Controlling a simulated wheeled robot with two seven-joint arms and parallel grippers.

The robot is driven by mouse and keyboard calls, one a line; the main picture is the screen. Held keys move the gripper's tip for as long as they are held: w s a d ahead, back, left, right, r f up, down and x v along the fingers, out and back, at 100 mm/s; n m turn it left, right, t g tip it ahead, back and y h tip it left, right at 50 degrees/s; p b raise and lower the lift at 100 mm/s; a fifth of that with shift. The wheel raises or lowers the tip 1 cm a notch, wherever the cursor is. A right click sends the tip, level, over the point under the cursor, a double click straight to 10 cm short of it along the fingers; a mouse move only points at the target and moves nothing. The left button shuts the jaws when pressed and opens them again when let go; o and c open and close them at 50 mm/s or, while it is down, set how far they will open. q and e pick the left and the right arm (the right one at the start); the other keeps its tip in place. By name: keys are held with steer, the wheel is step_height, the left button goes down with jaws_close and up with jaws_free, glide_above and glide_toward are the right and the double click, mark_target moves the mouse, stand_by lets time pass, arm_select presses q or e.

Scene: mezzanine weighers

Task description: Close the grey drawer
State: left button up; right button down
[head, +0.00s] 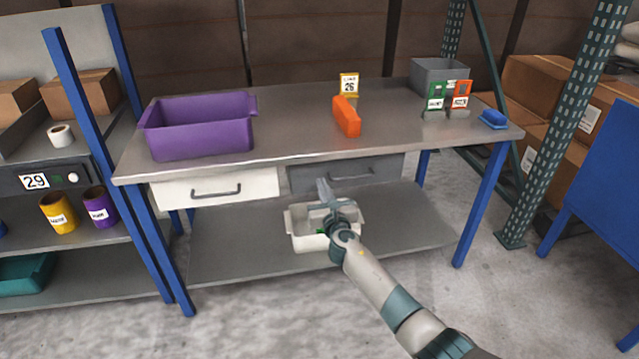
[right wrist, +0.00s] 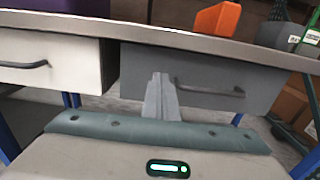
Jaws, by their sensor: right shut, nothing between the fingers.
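The grey drawer (head: 370,172) sits under the tabletop, to the right of the white drawer. Its front lies close under the table edge, with no open interior showing; I cannot tell whether a small gap remains. In the right wrist view its grey front (right wrist: 205,92) and dark bar handle fill the middle. My right gripper (head: 324,183) is shut and empty. Its fingertips (right wrist: 160,76) are in front of the drawer's left part, left of the handle; I cannot tell whether they touch it. My left gripper is not in view.
The white drawer (head: 218,187) is beside the grey one. A white bin (head: 300,238) stands on the lower shelf beneath my gripper. On the tabletop are a purple crate (head: 200,143), an orange object (head: 346,117) and a grey bin (head: 425,74). Blue table legs (head: 480,205) stand at the sides.

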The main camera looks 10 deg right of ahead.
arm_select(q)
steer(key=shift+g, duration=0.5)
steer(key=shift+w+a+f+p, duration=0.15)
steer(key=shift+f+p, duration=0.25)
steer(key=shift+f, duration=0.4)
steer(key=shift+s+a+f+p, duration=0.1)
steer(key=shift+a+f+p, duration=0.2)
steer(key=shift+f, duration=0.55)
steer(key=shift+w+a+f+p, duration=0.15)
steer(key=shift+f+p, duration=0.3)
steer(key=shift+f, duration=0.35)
arm_select(e)
steer(key=s, duration=0.8)
steer(key=shift+s+d+f, duration=0.2)
steer(key=shift+s, duration=0.15)
steer(key=shift+f, duration=0.1)
